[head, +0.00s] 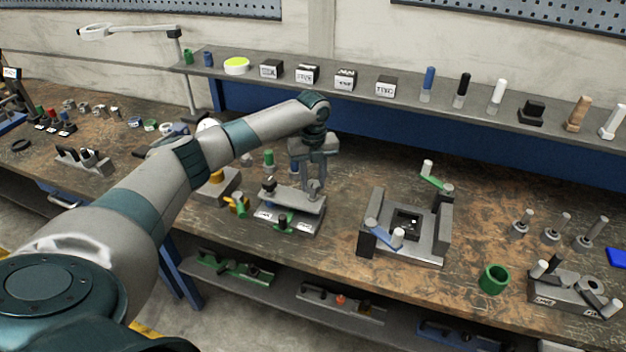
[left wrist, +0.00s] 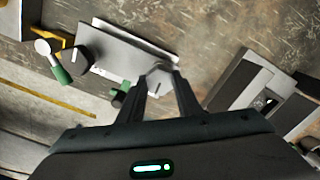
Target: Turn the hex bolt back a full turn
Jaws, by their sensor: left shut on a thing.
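The hex bolt (left wrist: 158,68) stands at the right end of a grey metal plate fixture, (head: 290,198) in the head view. My left gripper (head: 315,182) points straight down over that end of the fixture. In the left wrist view its two fingers (left wrist: 160,80) are closed in on the bolt head, one on each side. The fixture plate also shows in the left wrist view (left wrist: 120,50). The bolt's shank is hidden by the plate and fingers. My right gripper is not in view.
A grey vise-like fixture (head: 440,220) with green and blue handles stands to the right. A green ring (head: 494,279) lies near the front edge. A shelf (head: 400,97) with blocks and pegs runs behind.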

